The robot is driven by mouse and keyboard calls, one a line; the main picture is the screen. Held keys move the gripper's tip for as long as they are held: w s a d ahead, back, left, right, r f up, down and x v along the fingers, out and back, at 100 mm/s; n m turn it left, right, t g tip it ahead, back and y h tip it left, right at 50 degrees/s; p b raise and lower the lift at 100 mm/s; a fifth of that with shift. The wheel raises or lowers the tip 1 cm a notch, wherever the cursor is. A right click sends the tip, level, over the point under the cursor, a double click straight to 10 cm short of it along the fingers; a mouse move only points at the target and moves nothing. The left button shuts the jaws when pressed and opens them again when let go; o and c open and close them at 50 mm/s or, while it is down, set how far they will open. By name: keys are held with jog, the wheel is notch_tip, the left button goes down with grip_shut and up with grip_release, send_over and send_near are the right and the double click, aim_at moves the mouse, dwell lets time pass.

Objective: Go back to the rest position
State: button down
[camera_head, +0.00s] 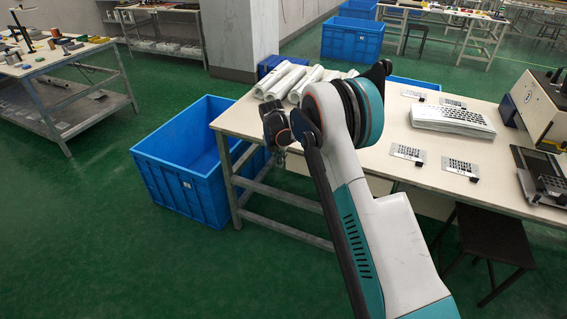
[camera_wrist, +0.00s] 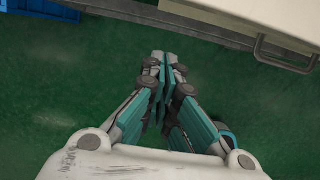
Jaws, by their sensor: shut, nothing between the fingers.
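My gripper (camera_wrist: 160,66) is shut and empty in the wrist view, with its fingertips together over the green floor. In the head view my arm rises from the bottom and bends in front of the table, and its wrist end is near the table's left edge. The gripper's fingers (camera_head: 283,158) are small and partly hidden there. The table (camera_head: 380,125) holds a white keyboard-like panel (camera_head: 452,119) and several small keypad films, one of them a film (camera_head: 408,153) right of my arm. None of these touches the gripper.
A blue crate (camera_head: 190,165) stands on the floor left of the table, close to my gripper. White rolls (camera_head: 290,80) lie at the table's back left. A dark stool (camera_head: 490,235) stands in front of the table, and a machine (camera_head: 540,105) stands at its right.

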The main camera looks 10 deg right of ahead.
jog(key=s+d+r+m+t, duration=0.1)
jog(key=s+r+m, duration=0.5)
jog(key=r, duration=0.4)
jog(key=s+d+r+m+y, duration=0.1)
jog(key=s+d+r+m, duration=0.15)
jog(key=s+r, duration=0.55)
jog(key=s+r+m+t, duration=0.1)
jog(key=s+r+m, duration=0.45)
jog(key=r, duration=0.55)
jog(key=s+d+f+m+t, duration=0.1)
jog(key=s+d+m+t, duration=0.1)
jog(key=s+m, duration=1.3)
jog(key=s, duration=1.3)
jog(key=shift+s+d+t+y+p, duration=0.25)
jog(key=shift+s+t+y+p, duration=0.05)
jog(key=shift+s+t+p, duration=0.1)
